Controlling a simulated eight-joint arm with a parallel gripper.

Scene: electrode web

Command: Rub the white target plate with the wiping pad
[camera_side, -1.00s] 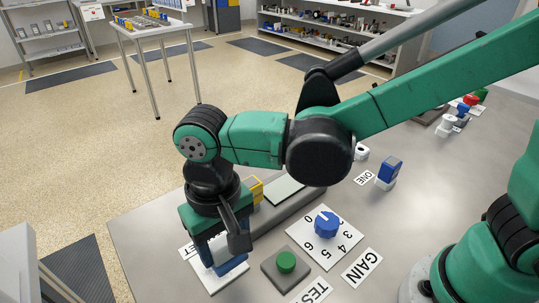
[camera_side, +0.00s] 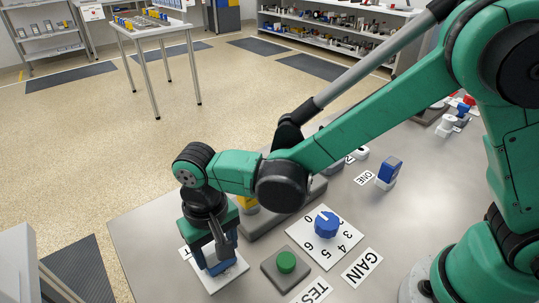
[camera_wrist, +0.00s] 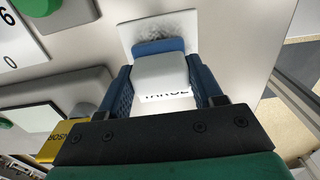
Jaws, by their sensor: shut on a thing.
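The white target plate (camera_side: 236,277) lies flat on the grey bench near its front left edge. In the wrist view the plate (camera_wrist: 128,34) shows a grey, smudged patch at its far side. My gripper (camera_side: 217,266) points down over the plate. Its blue fingers are shut on the wiping pad (camera_wrist: 160,70), a pale grey block with a blue layer at its far side. The pad is low over the plate and looks in contact with it; its underside is hidden. The TARGET label (camera_wrist: 180,98) is partly covered by the pad and fingers.
A green button on a grey base (camera_side: 285,262) stands just right of the plate. A blue dial (camera_side: 326,224) on a numbered white plate is behind it. A grey block with a yellow part (camera_side: 247,204) stands behind my gripper. A blue switch (camera_side: 389,170) is farther right.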

